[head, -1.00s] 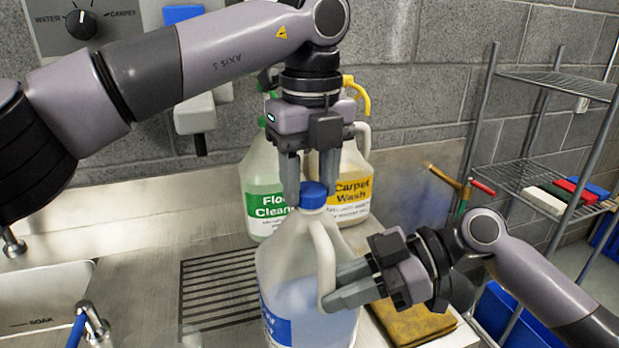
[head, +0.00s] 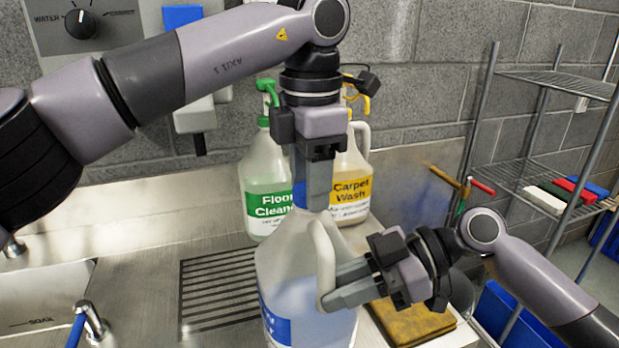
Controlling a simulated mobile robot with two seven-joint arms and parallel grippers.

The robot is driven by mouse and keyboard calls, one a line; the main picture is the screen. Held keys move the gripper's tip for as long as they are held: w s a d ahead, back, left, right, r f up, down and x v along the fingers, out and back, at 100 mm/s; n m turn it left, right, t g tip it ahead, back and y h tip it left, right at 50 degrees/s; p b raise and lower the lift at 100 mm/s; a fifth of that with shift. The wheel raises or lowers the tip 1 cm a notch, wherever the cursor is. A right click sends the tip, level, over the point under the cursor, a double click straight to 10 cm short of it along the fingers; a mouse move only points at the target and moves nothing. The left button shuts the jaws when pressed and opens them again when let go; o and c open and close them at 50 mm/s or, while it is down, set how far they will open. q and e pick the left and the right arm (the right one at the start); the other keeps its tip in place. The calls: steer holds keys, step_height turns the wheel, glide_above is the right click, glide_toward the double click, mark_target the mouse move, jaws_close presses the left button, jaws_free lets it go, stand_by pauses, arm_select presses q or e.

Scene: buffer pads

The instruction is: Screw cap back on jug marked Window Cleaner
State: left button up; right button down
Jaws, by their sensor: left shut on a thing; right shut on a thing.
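The front jug (head: 284,258) is translucent, with bluish liquid and a blue label (head: 275,322) whose words I cannot read from here. It stands upright on the steel counter. My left gripper (head: 312,200) points straight down over its mouth and is shut on the blue cap (head: 299,196). The fingers hide most of the cap, so how it sits on the neck cannot be told. My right gripper (head: 332,297) comes from the right and is shut on the jug's handle (head: 324,258).
A brown folded cloth (head: 412,325) lies at right. A sink (head: 40,290) is at left, a slotted drain (head: 215,290) beside the jug, wire shelving (head: 545,180) at right.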

arm_select(q)
steer(key=m, duration=1.2)
steer(key=o, duration=1.2)
steer(key=shift+o, duration=0.2)
steer(key=shift+r, duration=0.1)
steer(key=shift+r, duration=3.65)
arm_select(e)
steer(key=c, duration=0.9)
jaws_free()
steer(key=shift+o, duration=0.2)
